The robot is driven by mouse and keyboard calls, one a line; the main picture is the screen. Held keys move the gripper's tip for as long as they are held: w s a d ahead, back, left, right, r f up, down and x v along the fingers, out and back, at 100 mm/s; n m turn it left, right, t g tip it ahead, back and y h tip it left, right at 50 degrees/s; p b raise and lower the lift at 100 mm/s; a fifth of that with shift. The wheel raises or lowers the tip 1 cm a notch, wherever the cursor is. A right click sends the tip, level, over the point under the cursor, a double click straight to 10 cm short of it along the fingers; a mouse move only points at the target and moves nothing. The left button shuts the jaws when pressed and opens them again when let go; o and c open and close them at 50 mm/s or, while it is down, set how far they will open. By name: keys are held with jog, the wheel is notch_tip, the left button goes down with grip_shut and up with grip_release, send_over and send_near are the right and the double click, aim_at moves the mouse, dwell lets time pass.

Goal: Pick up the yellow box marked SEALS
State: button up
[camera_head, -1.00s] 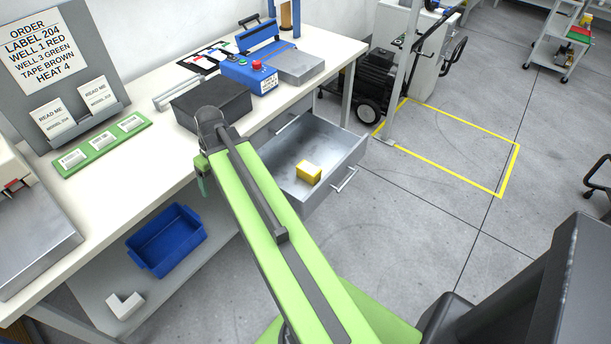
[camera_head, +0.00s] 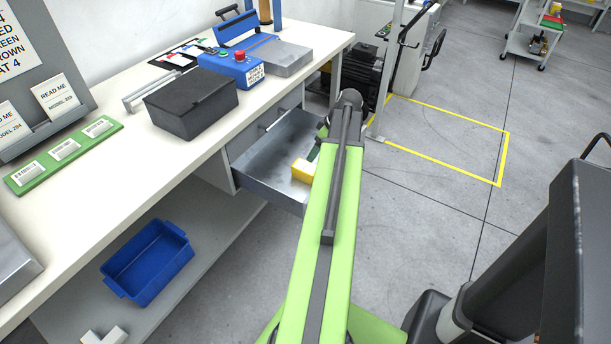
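The yellow box (camera_head: 302,171) lies in the open grey drawer (camera_head: 262,172) under the workbench, near the drawer's right end. My green arm covers its right side, and I can read no marking on it. My arm reaches forward over the right end of the drawer. A small dark green part of my gripper (camera_head: 314,153) shows just behind the box in the picture, left of the arm. The rest of my gripper is hidden behind the arm, so I cannot see its fingertips or whether it touches the box.
The white workbench (camera_head: 120,187) bears a dark grey box (camera_head: 193,103), a blue machine with a red button (camera_head: 233,68) and a green label tray (camera_head: 65,150). A blue bin (camera_head: 148,262) sits on the lower shelf. Grey floor right of the drawer is clear.

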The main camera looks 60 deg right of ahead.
aim_at(308, 167)
jog(key=b+x, duration=0.8)
jog(key=x, duration=0.2)
jog(key=shift+s+f, duration=0.1)
jog(key=shift+s, duration=0.1)
jog(key=shift+w+f, duration=0.15)
jog(key=b+x, duration=0.5)
jog(key=shift+a+f, duration=0.15)
jog(key=shift+r, duration=0.2)
jog(key=shift+c, duration=0.2)
jog(key=c, duration=1.6)
